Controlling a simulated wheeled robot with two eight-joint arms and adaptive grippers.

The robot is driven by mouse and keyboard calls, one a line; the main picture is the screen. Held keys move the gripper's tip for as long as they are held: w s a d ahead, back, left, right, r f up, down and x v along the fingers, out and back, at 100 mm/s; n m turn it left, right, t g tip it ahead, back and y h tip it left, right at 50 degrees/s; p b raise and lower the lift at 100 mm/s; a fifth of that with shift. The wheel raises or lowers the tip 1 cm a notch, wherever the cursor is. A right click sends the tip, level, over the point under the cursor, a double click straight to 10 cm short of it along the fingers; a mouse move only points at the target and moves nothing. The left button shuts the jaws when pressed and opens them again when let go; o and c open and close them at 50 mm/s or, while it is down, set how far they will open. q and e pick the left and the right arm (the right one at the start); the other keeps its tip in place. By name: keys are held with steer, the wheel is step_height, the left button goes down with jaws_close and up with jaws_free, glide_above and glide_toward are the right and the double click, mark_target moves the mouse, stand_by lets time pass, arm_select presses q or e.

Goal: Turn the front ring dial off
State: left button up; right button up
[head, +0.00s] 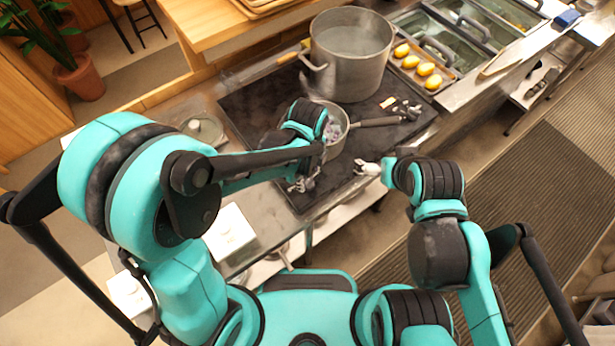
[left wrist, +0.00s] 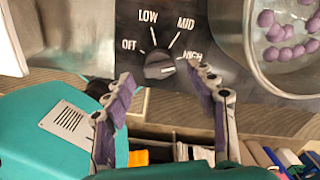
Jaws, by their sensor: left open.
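In the head view, my left gripper (head: 303,183) is over the stove's near part, and the dial cannot be made out. My right gripper (head: 368,168) is near the stove's front edge, its jaw state unclear.
A saucepan (head: 345,142) with purple balls is close to my left gripper; its rim (left wrist: 252,60) is right of the dial in the wrist view. A large pot (head: 350,75) stands behind it on the black stove top (head: 250,100). A tray of yellow items (head: 448,75) lies beyond.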

arm_select(q)
steer(key=shift+f, duration=0.95)
steer(key=c, duration=1.2)
steer(key=shift+o, duration=0.2)
